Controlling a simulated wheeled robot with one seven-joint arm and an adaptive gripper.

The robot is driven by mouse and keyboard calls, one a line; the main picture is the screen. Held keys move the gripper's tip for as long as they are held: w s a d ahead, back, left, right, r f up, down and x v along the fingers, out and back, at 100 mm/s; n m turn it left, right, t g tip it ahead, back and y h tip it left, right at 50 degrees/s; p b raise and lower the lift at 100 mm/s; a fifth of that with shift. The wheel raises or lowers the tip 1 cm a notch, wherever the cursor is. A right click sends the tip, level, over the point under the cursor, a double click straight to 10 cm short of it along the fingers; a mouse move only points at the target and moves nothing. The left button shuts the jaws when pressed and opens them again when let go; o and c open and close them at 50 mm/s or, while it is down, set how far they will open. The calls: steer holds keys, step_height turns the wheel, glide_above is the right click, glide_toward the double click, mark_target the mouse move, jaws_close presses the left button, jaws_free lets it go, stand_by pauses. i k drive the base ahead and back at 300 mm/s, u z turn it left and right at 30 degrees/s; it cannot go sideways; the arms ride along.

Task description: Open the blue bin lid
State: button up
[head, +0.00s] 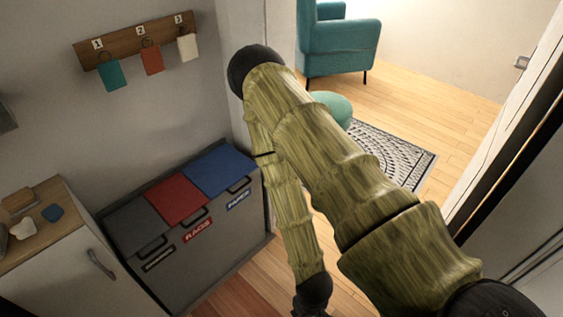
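The blue bin lid (219,169) is the rightmost of three lids on a grey bin cabinet (220,250) against the wall. It lies flat and looks closed. A dark handle (240,186) sits at its front edge, above a blue label (238,199) that seems to read PAPER. My arm comes in from the lower right, bends at the top centre and runs down to the right of the cabinet. Its dark end meets the bottom edge of the head view, so my gripper's fingers are out of sight. The visible part of the arm is apart from the blue lid's handle.
A red lid (178,199) and a dark grey lid (135,226) sit left of the blue one. A white cabinet (75,275) with small items on its wooden top stands at left. Tags hang from a wall rack (135,42). A teal armchair (340,45) stands beyond the doorway.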

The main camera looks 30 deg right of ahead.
mark_target(213, 174)
steer(key=k, duration=1.25)
steer(key=u, duration=1.1)
steer(key=i, duration=1)
steer(key=z, duration=0.35)
steer(key=i, duration=0.75)
steer(key=z, duration=1.15)
steer(key=i, duration=0.3)
steer(key=z, duration=0.25)
